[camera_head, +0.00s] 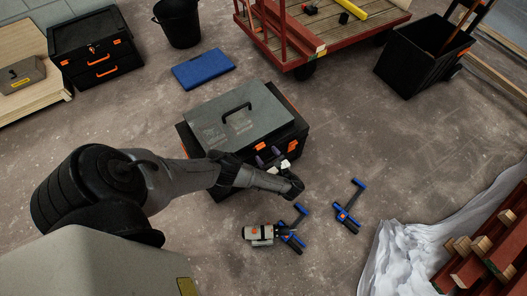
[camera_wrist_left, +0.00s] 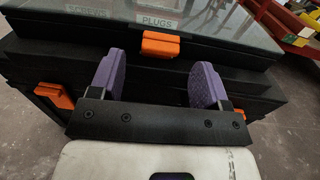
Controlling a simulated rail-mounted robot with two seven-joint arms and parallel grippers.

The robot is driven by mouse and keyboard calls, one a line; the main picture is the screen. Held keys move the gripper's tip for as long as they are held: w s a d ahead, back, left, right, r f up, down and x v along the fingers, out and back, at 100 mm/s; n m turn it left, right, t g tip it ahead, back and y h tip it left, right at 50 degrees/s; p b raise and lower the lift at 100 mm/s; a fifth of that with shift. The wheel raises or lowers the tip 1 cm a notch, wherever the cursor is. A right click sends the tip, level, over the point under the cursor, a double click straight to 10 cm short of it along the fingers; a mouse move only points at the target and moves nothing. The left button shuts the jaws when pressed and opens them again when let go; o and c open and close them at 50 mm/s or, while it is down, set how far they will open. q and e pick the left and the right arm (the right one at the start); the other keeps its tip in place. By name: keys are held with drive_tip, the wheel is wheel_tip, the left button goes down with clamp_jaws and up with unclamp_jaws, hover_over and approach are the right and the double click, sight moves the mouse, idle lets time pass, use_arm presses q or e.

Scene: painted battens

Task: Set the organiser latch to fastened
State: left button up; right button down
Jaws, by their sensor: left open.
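The organiser (camera_head: 235,118) is a flat case with a grey see-through lid and a black handle, lying on a black toolbox. Its front edge fills the top of the left wrist view (camera_wrist_left: 115,35), with labels reading SCREWS and PLUGS. An orange latch (camera_wrist_left: 160,44) sits at the middle of that edge, below the PLUGS label; I cannot tell whether it is fastened. My left gripper (camera_head: 270,156) is at the organiser's front. In the left wrist view its purple fingers (camera_wrist_left: 158,82) are apart, one to each side of the latch and below it, with nothing between them. My right gripper is out of view.
The toolbox (camera_wrist_left: 260,100) beneath has orange side latches (camera_wrist_left: 54,95). Blue-and-black clamps (camera_head: 347,215) and a grey power tool (camera_head: 258,233) lie on the floor in front. A blue case (camera_head: 203,69) lies behind. A red trolley (camera_head: 320,45) stands at the back.

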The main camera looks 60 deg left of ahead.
sight(261, 147)
use_arm(q)
drive_tip(key=shift+s+a+b, duration=0.1)
drive_tip(key=shift+a+b, duration=0.2)
drive_tip(key=shift+a, duration=1.1)
drive_tip(key=c, duration=0.9)
drive_tip(key=shift+r+p, duration=0.25)
drive_tip(key=shift+p, duration=0.15)
drive_tip(key=h+p, duration=0.1)
drive_tip(key=p, duration=0.2)
drive_tip(key=a+r+h+p, duration=0.1)
drive_tip(key=h+p, duration=0.1)
drive_tip(key=p, duration=0.1)
drive_tip(key=h+p, duration=0.1)
drive_tip(key=p, duration=0.2)
drive_tip(key=shift+s+a+r, duration=0.15)
drive_tip(key=shift+a+r, duration=0.1)
drive_tip(key=shift+r, duration=0.1)
drive_tip(key=shift+a+f+h+p, duration=0.1)
drive_tip(key=shift+f+h+p, duration=0.1)
drive_tip(key=shift+h+p, duration=0.3)
drive_tip(key=shift+t, duration=0.3)
drive_tip(key=o, duration=0.9)
